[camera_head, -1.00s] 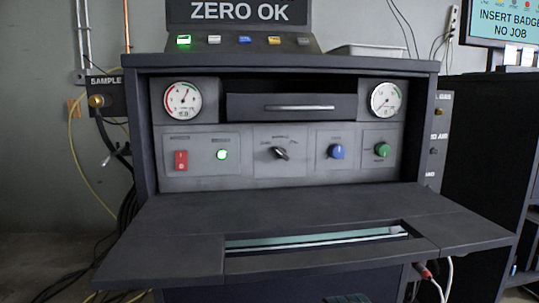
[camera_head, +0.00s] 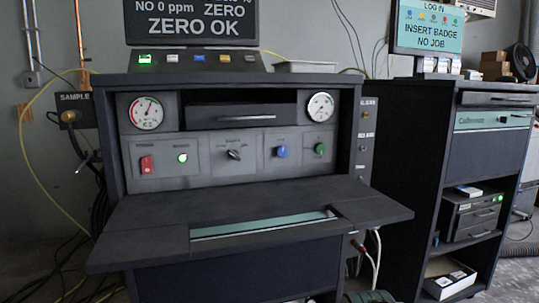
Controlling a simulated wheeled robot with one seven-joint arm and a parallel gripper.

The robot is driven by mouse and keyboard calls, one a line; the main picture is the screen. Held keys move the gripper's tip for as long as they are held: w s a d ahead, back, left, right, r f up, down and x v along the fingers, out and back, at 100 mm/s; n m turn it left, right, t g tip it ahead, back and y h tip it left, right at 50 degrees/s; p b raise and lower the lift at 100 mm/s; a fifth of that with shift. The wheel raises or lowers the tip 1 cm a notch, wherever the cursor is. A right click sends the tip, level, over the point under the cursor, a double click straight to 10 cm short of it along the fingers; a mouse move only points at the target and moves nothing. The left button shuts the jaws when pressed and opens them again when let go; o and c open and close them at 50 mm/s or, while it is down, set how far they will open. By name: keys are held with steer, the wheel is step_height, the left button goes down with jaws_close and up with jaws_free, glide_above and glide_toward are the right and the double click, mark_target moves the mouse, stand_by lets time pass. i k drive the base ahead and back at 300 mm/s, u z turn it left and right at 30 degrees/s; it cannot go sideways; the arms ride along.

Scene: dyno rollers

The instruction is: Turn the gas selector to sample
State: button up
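The gas selector looks to be the black rotary knob (camera_head: 234,154) in the middle of the grey control panel (camera_head: 205,170). Small labels sit around it, too small to read now. Its pointer lies tilted, and I cannot tell which label it points to. My gripper is not in view.
A shelf (camera_head: 150,225) with a slot juts out below the panel. Two gauges (camera_head: 146,111) flank a drawer (camera_head: 240,115) above. A display reading ZERO OK (camera_head: 190,22) stands on top. A second cabinet (camera_head: 415,165) stands at right. Cables hang at left.

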mark_target(234, 154)
steer(key=z, duration=0.35)
steer(key=k, duration=0.85)
steer(key=u, duration=0.3)
